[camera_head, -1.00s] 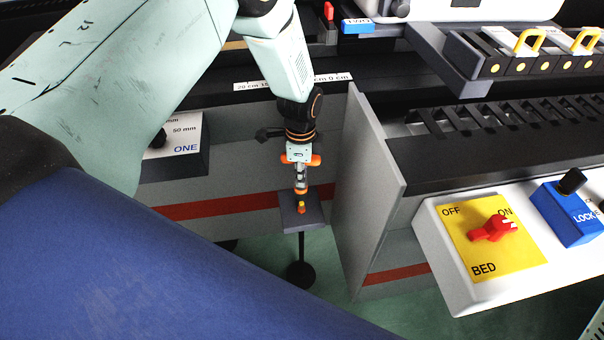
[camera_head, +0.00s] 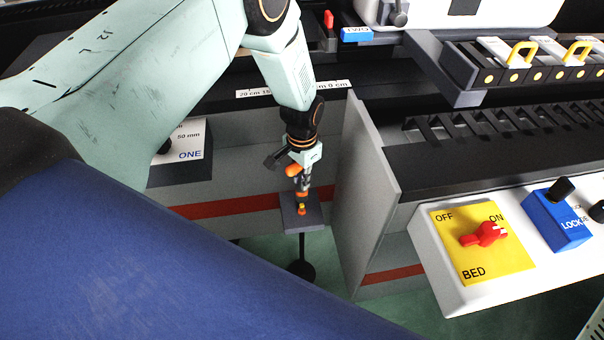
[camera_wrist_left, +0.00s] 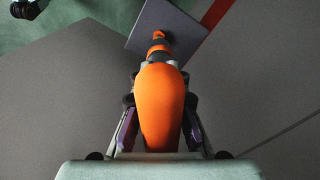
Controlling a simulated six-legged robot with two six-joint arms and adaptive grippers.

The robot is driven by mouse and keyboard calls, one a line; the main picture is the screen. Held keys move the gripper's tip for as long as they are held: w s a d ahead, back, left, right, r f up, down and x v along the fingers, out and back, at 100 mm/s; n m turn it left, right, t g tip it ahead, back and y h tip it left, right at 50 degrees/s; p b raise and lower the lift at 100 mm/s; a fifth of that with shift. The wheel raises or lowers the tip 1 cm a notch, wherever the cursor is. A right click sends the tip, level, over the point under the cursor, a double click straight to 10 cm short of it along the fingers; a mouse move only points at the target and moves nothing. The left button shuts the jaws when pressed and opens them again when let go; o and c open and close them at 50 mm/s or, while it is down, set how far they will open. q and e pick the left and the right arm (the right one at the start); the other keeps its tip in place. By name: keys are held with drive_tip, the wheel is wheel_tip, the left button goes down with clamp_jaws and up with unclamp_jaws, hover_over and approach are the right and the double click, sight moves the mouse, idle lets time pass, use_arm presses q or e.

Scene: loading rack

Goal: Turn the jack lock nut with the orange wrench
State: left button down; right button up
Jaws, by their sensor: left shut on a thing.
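My left gripper (camera_head: 303,181) is shut on the orange wrench (camera_head: 292,170), above the jack. In the left wrist view the fat orange wrench handle (camera_wrist_left: 160,105) lies between the two fingers of the left gripper (camera_wrist_left: 160,118). The wrench's far end reaches down to a small orange and yellow piece (camera_head: 302,209) on the jack's grey plate (camera_head: 290,217). I cannot tell the lock nut apart from the wrench tip there, nor how they engage. The jack's thin post ends in a round black foot (camera_head: 302,271). My right gripper is not in view.
A grey upright panel (camera_head: 362,190) stands close to the right of the jack. Farther right is a white console (camera_head: 440,285) with a red BED switch (camera_head: 484,235) and a blue LOCK box (camera_head: 557,222). A grey wall with a red stripe (camera_head: 225,206) stands behind.

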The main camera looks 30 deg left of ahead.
sight(302, 193)
use_arm(q)
drive_tip(key=n, duration=0.3)
drive_tip(key=shift+s+r+p, duration=0.1)
drive_tip(key=shift+r+p, duration=0.1)
drive_tip(key=shift+p, duration=0.15)
drive_tip(key=shift+n, duration=0.7)
drive_tip(key=shift+f+n, duration=0.2)
drive_tip(key=shift+n, duration=0.3)
drive_tip(key=shift+f+b, duration=2.1)
drive_tip(key=shift+f, duration=0.65)
drive_tip(key=shift+f+b, duration=0.5)
drive_tip(key=shift+f, duration=0.1)
